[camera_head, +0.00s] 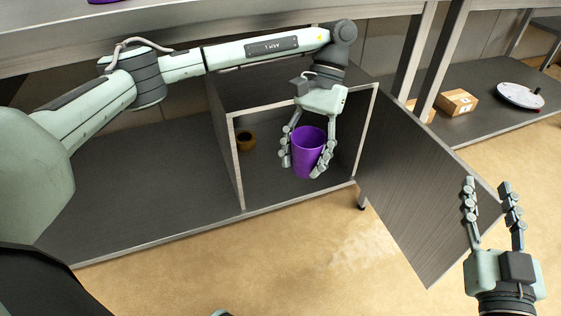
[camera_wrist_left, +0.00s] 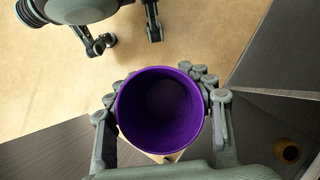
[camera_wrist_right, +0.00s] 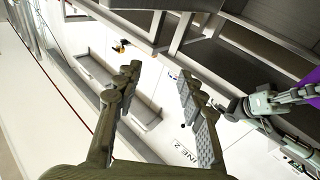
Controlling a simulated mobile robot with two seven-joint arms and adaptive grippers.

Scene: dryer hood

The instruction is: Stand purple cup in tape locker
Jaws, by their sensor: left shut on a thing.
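The purple cup (camera_head: 308,150) is upright between the fingers of my left gripper (camera_head: 306,160), at the open front of the locker (camera_head: 237,165). My left gripper is shut on the cup from both sides. In the left wrist view I look down into the empty cup (camera_wrist_left: 160,108), with the fingers on either side of it. A brown roll of tape (camera_head: 246,140) lies inside the locker at the left; it also shows in the left wrist view (camera_wrist_left: 287,151). The locker door (camera_head: 420,190) stands open to the right. My right gripper (camera_head: 490,182) is open and empty in front of the door.
The lower shelf (camera_head: 150,195) left of the locker is bare. At the right, a cardboard box (camera_head: 456,102) and a round white device (camera_head: 519,95) sit on another low shelf. A countertop (camera_head: 180,30) runs above the locker. The floor in front is clear.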

